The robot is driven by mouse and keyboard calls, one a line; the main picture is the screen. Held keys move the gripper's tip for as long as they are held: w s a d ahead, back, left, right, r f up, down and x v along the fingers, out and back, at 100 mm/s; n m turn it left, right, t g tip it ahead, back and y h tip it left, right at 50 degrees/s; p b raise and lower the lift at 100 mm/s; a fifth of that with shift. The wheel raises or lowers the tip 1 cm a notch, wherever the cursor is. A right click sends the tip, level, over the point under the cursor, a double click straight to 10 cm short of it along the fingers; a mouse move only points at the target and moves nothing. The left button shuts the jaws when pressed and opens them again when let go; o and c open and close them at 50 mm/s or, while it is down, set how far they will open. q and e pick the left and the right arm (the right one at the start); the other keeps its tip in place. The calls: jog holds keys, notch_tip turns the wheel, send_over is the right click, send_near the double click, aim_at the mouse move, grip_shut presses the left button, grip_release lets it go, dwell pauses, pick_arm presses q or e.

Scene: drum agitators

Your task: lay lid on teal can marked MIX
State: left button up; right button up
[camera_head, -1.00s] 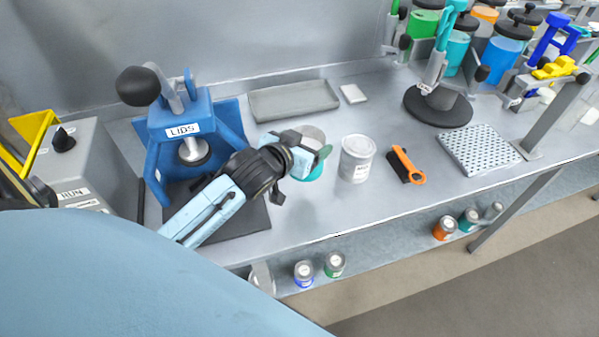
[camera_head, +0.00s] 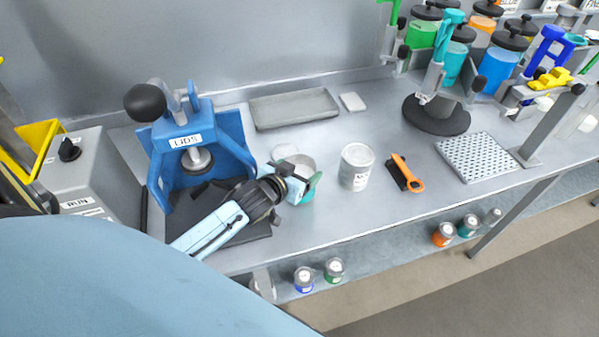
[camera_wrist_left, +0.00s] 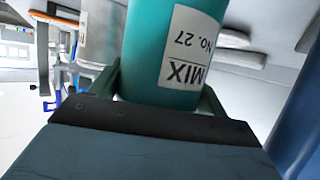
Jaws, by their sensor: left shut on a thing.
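My left gripper (camera_head: 299,184) is shut on the teal can (camera_head: 309,196), with its fingers around the can's sides. In the left wrist view the can (camera_wrist_left: 150,45) fills the space between the fingers, and its white label reads MIX NO. 27. The can's grey top shows in the head view, but its base is mostly hidden by the gripper. A pale round disc (camera_head: 284,150), perhaps the lid, shows just behind the can; I cannot tell whether it touches it. My right gripper is not in view.
A blue press marked LIDS (camera_head: 190,140) stands left of the can. A shallow grey tray (camera_head: 294,108) lies behind. The bench front is clear right of the gripper.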

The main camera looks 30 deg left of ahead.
pick_arm(q)
jog(key=shift+w+f, duration=0.1)
jog(key=shift+f, duration=0.25)
jog(key=o, duration=1.3)
jog(key=shift+f, duration=0.15)
jog(key=shift+r, duration=0.2)
jog(key=v, duration=1.2)
jog(key=shift+f, duration=0.15)
